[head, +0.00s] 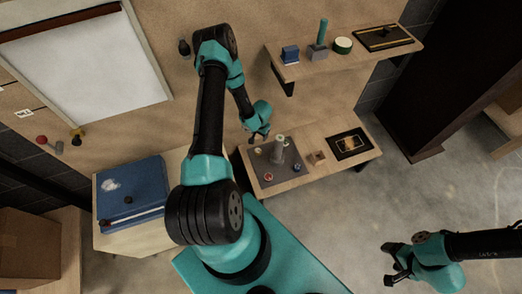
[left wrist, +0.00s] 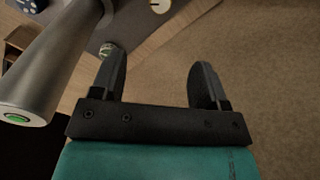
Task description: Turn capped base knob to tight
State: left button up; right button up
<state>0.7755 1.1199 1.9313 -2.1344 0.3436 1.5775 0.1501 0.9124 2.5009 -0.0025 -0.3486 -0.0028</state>
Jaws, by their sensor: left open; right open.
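A grey base plate (head: 262,181) lies on the wooden bench with an upright grey post (head: 279,150) and several small knobs around it. One knob (head: 268,176) is at the plate's front, another (head: 296,168) at its right. In the left wrist view the post (left wrist: 50,60) is a thick grey cylinder with a green-centred end. A small round knob with a greenish top (left wrist: 108,50) shows beyond the left finger. I cannot tell which knob is the capped one. My left gripper (head: 258,137) is open and empty behind the plate; its fingers (left wrist: 160,65) are apart. My right gripper (head: 388,264) is open, far from the bench.
A small wooden block (head: 316,158) and a dark framed panel (head: 349,144) lie right of the plate. A wall shelf (head: 345,58) with several items hangs above. A blue case (head: 131,194) sits on a cabinet at left. Floor between bench and right arm is clear.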

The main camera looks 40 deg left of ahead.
aim_at(258, 150)
pick_arm(q)
jog(key=shift+f, duration=0.1)
jog(key=f, duration=1.1)
jog(key=a+f, duration=0.1)
jog(key=f, duration=0.5)
jog(key=shift+s+f, duration=0.1)
jog(key=shift+f, duration=0.05)
jog(key=shift+c, duration=0.3)
jog(key=c, duration=0.9)
jog(key=shift+o, duration=0.2)
